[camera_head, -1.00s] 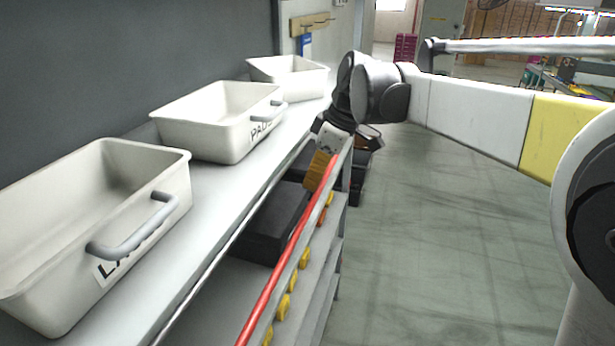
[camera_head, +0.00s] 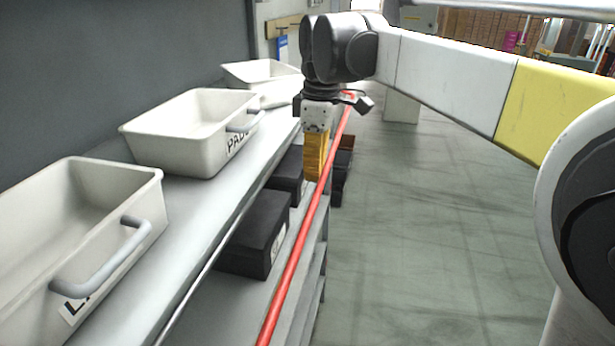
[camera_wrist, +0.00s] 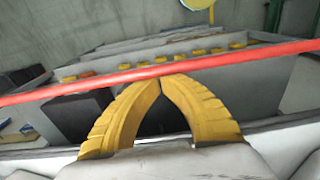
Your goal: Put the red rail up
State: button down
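The red rail (camera_head: 290,262) is a long thin bar along the front of the shelf unit, and it slopes across the head view. In the wrist view the rail (camera_wrist: 245,57) crosses nearly the whole width, just past my fingertips. My gripper (camera_head: 314,177) points down beside the rail, on its shelf side. Its two yellow fingers meet at the tips in the wrist view (camera_wrist: 164,80), with nothing seen between them. The tips are at the rail's edge; whether they touch it I cannot tell.
White bins (camera_head: 190,130) stand on the upper shelf (camera_head: 205,225) at left. Black boxes (camera_head: 255,235) lie on the shelf below. Several yellow pieces (camera_wrist: 237,46) line an edge beyond the rail in the wrist view. The floor (camera_head: 430,240) at right is clear.

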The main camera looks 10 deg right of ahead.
jog(key=shift+d+r+p, duration=0.15)
jog(key=shift+r+p, duration=0.45)
jog(key=shift+r, duration=1.65)
dwell(0.5)
